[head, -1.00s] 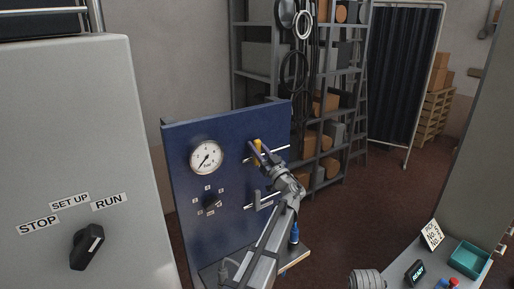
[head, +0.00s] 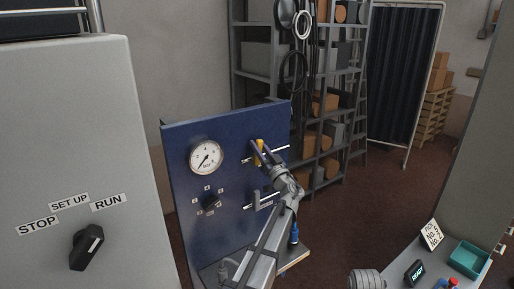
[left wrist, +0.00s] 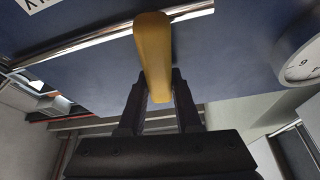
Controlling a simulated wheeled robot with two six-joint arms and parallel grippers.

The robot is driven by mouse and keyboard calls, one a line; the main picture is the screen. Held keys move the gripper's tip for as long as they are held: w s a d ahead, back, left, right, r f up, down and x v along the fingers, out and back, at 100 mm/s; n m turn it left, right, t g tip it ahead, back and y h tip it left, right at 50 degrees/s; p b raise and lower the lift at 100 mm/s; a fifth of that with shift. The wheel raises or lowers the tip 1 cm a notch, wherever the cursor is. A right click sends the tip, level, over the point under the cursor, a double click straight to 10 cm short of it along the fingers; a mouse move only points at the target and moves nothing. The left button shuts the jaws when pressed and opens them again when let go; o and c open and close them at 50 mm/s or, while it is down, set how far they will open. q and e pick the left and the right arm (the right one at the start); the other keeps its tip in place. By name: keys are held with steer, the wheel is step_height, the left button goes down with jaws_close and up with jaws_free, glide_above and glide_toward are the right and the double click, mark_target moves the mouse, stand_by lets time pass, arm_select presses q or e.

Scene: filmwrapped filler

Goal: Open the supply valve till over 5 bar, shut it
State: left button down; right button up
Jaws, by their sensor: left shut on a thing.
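The yellow valve lever (head: 259,146) sits on a bright horizontal pipe on the blue panel (head: 235,130). My left gripper (head: 262,157) is at this lever, and in the left wrist view its two dark fingers (left wrist: 159,100) are shut on the lower end of the yellow lever (left wrist: 153,50). The lever stands across the pipe in that view. The round white pressure gauge (head: 206,157) is left of the valve, its needle pointing to the lower left. Its exact reading is too small to tell.
Below the gauge is a dark selector knob (head: 211,203). A second pipe with a grey lever (head: 257,198) runs under the yellow one. A grey cabinet (head: 60,130) with a STOP/RUN switch stands left. A table with a teal tray (head: 469,258) is at lower right.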

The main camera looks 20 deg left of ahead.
arm_select(q)
steer(key=w+d+f+m+t+h+p, duration=0.1)
steer(key=w+f+m+h, duration=0.1)
steer(key=m, duration=0.7)
steer(key=w+d+f+m+t+h+p, duration=0.1)
steer(key=w+f+m+h, duration=0.1)
steer(key=m+h, duration=0.3)
steer(key=shift+d+f+m+h, duration=0.3)
steer(key=shift+f+m, duration=0.35)
steer(key=shift+m, duration=1.55)
steer(key=shift+w, duration=0.1)
steer(key=c, duration=0.6)
jaws_free()
